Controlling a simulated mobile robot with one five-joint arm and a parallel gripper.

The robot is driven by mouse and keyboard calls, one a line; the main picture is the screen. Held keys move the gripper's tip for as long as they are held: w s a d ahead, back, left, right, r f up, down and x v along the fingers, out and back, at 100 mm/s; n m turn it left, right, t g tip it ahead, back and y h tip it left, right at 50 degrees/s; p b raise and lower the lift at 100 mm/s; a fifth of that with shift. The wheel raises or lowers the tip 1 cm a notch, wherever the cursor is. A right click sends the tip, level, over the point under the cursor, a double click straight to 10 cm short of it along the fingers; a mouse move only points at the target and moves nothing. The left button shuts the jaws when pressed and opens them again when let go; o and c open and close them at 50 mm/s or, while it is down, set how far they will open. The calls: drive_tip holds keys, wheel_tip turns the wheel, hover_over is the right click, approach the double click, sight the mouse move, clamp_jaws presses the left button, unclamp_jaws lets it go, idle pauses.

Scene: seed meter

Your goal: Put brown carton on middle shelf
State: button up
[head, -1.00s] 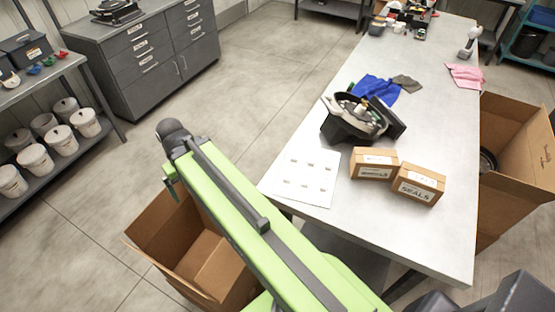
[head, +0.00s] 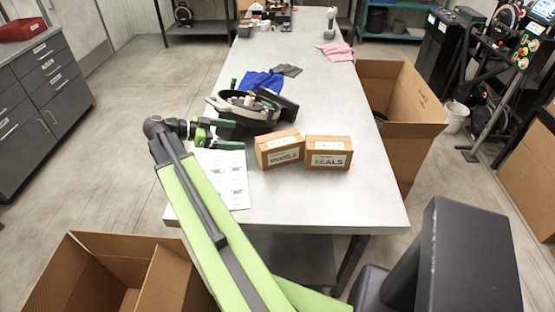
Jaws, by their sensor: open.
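Two small brown cartons sit side by side on the grey table (head: 330,210). The left carton (head: 280,150) has a white label I cannot read clearly. The right carton (head: 328,153) has a label reading "SEALS". My gripper (head: 232,134) is open and empty, with its fingers pointing right towards the left carton. It is left of that carton, apart from it, above the white sheet and in front of the seed meter. Which carton the task means is not clear.
The black-and-grey seed meter (head: 250,106) lies behind the cartons, with a blue cloth (head: 262,81) beyond. A white printed sheet (head: 222,175) lies at the table's left edge. Large open cardboard boxes stand at front left (head: 85,270) and right (head: 400,130). The table's front right is clear.

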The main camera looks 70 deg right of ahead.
sight(281, 139)
drive_tip(key=b+x, duration=0.6)
drive_tip(key=x, duration=1.2)
drive_tip(key=shift+s+a+f, duration=0.1)
drive_tip(key=shift+s, duration=0.1)
drive_tip(key=c, duration=2.1)
